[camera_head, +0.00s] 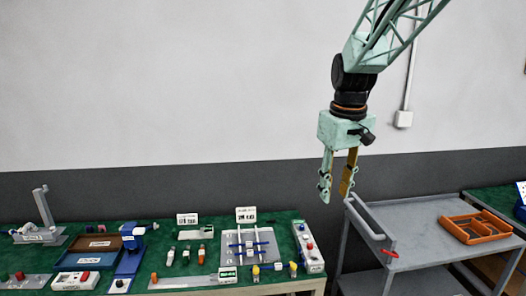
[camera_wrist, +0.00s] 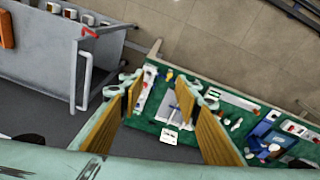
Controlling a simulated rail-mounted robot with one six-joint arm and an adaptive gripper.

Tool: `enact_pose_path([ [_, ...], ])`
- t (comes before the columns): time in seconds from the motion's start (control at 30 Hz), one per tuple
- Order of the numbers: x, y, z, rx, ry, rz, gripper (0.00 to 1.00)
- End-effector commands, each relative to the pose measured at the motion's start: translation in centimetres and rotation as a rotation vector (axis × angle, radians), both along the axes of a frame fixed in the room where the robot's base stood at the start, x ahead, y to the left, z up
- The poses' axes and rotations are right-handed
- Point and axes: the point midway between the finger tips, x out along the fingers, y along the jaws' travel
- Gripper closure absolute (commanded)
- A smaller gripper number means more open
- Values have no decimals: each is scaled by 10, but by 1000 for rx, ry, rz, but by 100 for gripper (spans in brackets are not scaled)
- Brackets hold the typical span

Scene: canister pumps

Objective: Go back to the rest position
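My gripper (camera_head: 336,194) hangs from my arm in the upper right of the head view, its fingers pointing down. It is in the air between the green-topped bench and the grey cart, above both. The fingers also show in the wrist view (camera_wrist: 165,95), spread well apart with an open gap between them. Nothing is held between them.
The green bench (camera_head: 95,213) carries trays, a metal plate with blue-ended bars (camera_head: 249,243) and several small canisters. A grey cart (camera_head: 400,215) with an orange tray (camera_head: 475,227) stands at right.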

Motion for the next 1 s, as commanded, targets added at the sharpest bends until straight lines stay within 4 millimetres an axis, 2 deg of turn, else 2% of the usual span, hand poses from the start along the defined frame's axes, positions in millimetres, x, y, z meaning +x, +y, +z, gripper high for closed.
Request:
enact_pose_path([
  [0.4,-72,-1,36,12,-35,-58,70],
  [1.0,-179,-1,63,31,-79,-139,70],
])
